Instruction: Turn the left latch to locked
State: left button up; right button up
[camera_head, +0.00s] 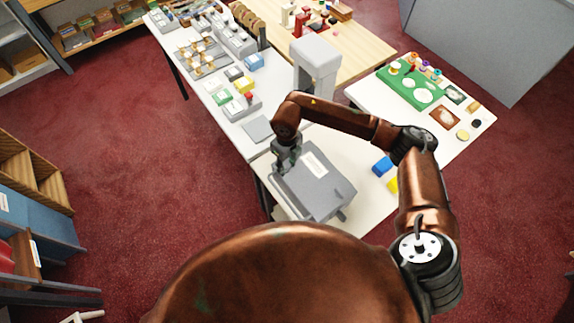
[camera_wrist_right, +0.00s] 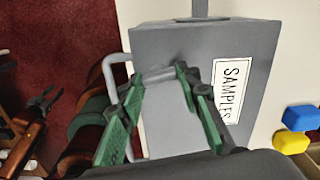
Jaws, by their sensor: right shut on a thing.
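A grey case (camera_head: 318,186) with a white SAMPLES label (camera_wrist_right: 232,88) lies on the near white table. My right gripper (camera_head: 287,158) is at the case's upper left corner in the head view. In the right wrist view its green-padded fingers (camera_wrist_right: 160,84) are closed around a small grey piece at the case's edge, which I take for the left latch. The fingers hide most of that piece, so its turn does not show. My left gripper (camera_wrist_right: 42,108) seems to show small and dark at the left of the right wrist view, away from the case.
A pale loop handle (camera_wrist_right: 112,72) stands out from the case's side. A blue block (camera_head: 382,166) and a yellow block (camera_head: 392,185) lie right of the case. A flat grey plate (camera_head: 258,128) lies behind it, and a grey stand (camera_head: 315,55) rises further back.

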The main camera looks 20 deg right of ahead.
aim_at(287, 167)
jog(key=shift+m, duration=1.1)
jog(key=o, duration=1.2)
jog(key=shift+c, duration=0.2)
jog(key=shift+r, duration=0.1)
notch_tip(287, 167, up, 12)
